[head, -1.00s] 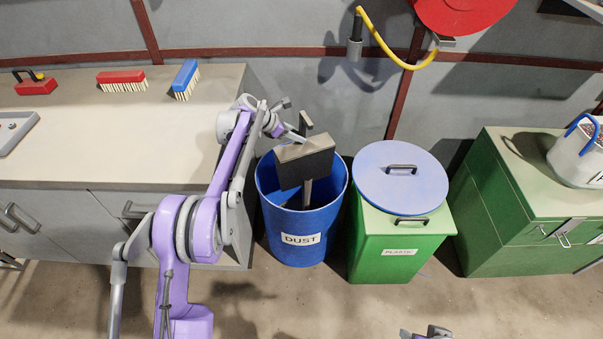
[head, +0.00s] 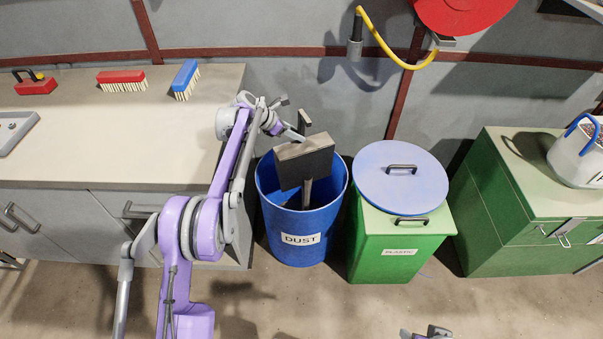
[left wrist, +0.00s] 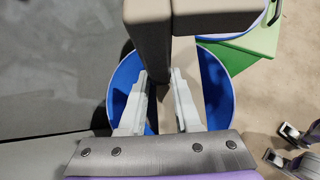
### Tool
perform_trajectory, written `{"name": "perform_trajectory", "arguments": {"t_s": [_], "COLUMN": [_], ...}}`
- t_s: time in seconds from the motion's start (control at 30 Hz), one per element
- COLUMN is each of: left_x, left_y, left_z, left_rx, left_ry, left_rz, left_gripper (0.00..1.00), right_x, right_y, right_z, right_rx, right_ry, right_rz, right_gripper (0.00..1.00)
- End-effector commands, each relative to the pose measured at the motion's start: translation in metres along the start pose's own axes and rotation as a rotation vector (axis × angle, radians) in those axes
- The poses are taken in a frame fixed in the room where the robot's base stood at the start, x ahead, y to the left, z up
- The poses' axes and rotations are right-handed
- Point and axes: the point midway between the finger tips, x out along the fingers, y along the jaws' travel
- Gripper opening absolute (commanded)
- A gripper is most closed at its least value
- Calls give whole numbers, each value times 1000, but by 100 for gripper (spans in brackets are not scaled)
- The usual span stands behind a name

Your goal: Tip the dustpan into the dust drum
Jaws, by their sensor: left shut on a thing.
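The dustpan (head: 308,162), a dark grey pan with a lighter upper edge, is steeply tilted over the mouth of the dust drum (head: 300,240). The drum is blue and open, with a DUST label. My left gripper (head: 301,131) is shut on the dustpan's handle at the drum's back edge. In the left wrist view, the fingers (left wrist: 158,105) stand on both sides of the grey handle (left wrist: 150,45), with the drum's blue rim (left wrist: 222,75) below. The drum's inside is mostly hidden. My right gripper (head: 426,333) is partly cut off at the bottom; its fingers look apart and empty (left wrist: 280,143).
A green plastic bin (head: 390,255) with a round blue-grey lid (head: 400,175) stands close to the drum's right. A workbench (head: 80,150) with red and blue brushes is on the left. A green cabinet (head: 525,200) with a white jug (head: 580,155) is at right.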

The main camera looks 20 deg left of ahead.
Motion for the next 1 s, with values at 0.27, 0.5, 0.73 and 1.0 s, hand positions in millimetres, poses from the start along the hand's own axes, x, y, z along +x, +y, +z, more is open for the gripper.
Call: {"name": "perform_trajectory", "arguments": {"t_s": [0.27,0.5,0.73,1.0], "left_x": [-4,-6,-7,-10], "left_y": [-31,-49,-50,-61], "left_z": [4,6,6,10], "left_rx": [112,191,201,239], "left_ry": [-1,-1,-1,-1], "left_rz": [109,189,200,237], "left_gripper": [0,0,0,0], "right_x": [1,0,0,-2], "right_y": [0,0,0,0], "right_z": [0,0,0,-1], "right_rx": [0,0,0,0], "right_ry": [0,0,0,1], "right_rz": [0,0,0,0], "right_gripper": [62,62,62,62]}}
